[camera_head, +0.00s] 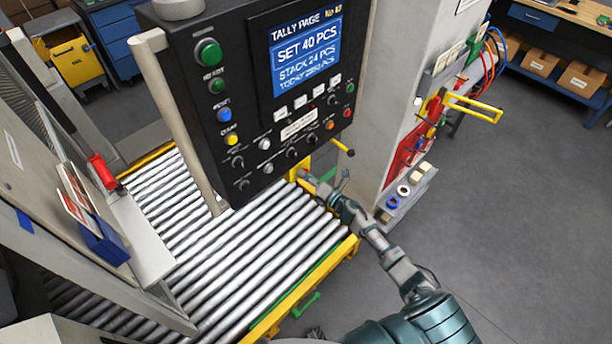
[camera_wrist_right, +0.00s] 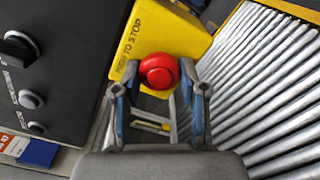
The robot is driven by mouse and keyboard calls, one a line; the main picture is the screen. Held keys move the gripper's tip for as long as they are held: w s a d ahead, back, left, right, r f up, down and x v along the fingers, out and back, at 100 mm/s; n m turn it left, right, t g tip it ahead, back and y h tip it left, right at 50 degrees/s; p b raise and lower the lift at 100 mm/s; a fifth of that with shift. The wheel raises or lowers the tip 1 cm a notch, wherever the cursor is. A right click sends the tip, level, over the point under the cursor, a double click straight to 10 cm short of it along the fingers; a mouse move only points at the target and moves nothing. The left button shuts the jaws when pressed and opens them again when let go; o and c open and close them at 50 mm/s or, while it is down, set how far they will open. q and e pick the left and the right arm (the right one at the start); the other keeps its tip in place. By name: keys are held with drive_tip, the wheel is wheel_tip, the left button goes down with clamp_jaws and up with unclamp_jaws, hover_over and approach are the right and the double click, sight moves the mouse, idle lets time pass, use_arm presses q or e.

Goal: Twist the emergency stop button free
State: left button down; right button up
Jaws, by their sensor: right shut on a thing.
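The emergency stop button (camera_wrist_right: 160,71) is a round red mushroom head on a yellow box (camera_wrist_right: 160,30) in the right wrist view. Lettering including "TO STOP" runs along the box edge. The box (camera_head: 300,168) also shows under the control panel in the head view, where the button itself is not clearly visible. My right gripper (camera_head: 323,184) reaches in beside the box. In the wrist view its two fingers (camera_wrist_right: 159,78) lie on either side of the red head, shut on it. My left gripper is not in view.
The black control panel (camera_head: 185,60) with its screen and several buttons overhangs the roller conveyor (camera_head: 225,265). A yellow lever (camera_head: 338,146) with a black knob sticks out near my right gripper. A grey cabinet (camera_head: 385,90) stands to the right. Open floor lies farther right.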

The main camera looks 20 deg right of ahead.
drive_tip(key=shift+d+m, duration=0.1)
drive_tip(key=shift+m, duration=0.4)
drive_tip(key=o, duration=1.1)
drive_tip(key=shift+c, duration=0.2)
drive_tip(key=shift+o, duration=0.5)
drive_tip(key=shift+w+f, duration=0.1)
drive_tip(key=v, duration=1.2)
drive_tip(key=shift+d, duration=0.15)
drive_tip(key=shift+w, duration=0.1)
